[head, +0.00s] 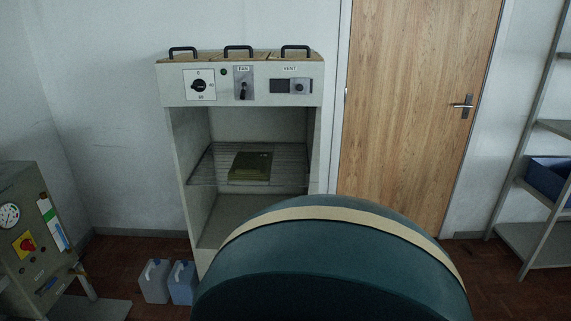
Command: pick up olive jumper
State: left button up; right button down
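A folded olive jumper (250,166) lies flat on the wire shelf (292,165) inside the open-fronted grey cabinet (197,145), in the middle of the head view. Nothing touches it from above, and the space over it up to the control panel is open. Neither of my grippers is in the head view.
A large rounded teal object (340,265) with a beige band fills the bottom centre, partly covering the cabinet's lower right. Two jugs (154,280) stand on the floor left of the cabinet. A gauge panel (28,232) is far left, a wooden door (415,110) and shelving (537,185) right.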

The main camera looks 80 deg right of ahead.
aim_at(245, 166)
jog(key=i+l+z, duration=0.1)
jog(key=i+z, duration=0.2)
jog(key=z, duration=0.2)
jog(key=i+z, duration=0.25)
jog(key=z, duration=0.25)
jog(key=i+j+z, duration=0.1)
jog(key=i+z, duration=0.2)
jog(key=z, duration=0.2)
jog(key=i+z, duration=0.25)
jog(key=z, duration=0.2)
jog(key=i+j+z, duration=0.1)
jog(key=i+z, duration=0.2)
jog(key=z, duration=0.15)
jog(key=i+j+z, duration=0.2)
jog(key=z, duration=0.25)
jog(key=i+j+z, duration=0.45)
jog(key=i, duration=0.2)
jog(key=i+j+z, duration=0.4)
jog(key=i, duration=0.2)
